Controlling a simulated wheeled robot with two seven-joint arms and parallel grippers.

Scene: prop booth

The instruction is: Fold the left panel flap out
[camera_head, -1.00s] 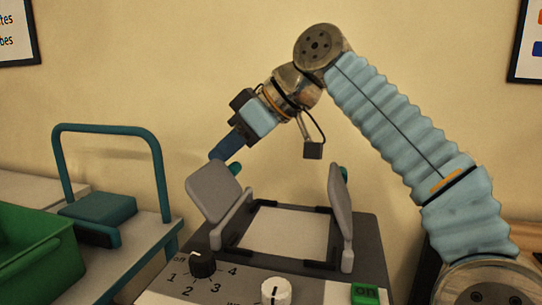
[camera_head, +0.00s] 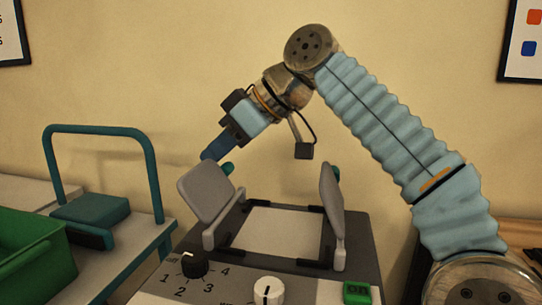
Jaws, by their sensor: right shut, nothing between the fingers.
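The left panel flap (camera_head: 205,192) is a grey rounded plate, tilted up at the left edge of the grey device with a white panel (camera_head: 279,231). The right flap (camera_head: 331,212) stands nearly upright on the other side. Each flap has a green tab near its top. My right gripper (camera_head: 211,155) comes down from the upper right and is shut, with blue fingers. Its tips are at the upper edge of the left flap, close to the green tab (camera_head: 228,168). I cannot tell whether they touch it. My left gripper is not in view.
A black knob (camera_head: 195,264), a white knob (camera_head: 269,290) and a green button (camera_head: 357,292) sit on the device's front. A trolley with a teal handle (camera_head: 98,129) and a green bin (camera_head: 35,255) stand at the left.

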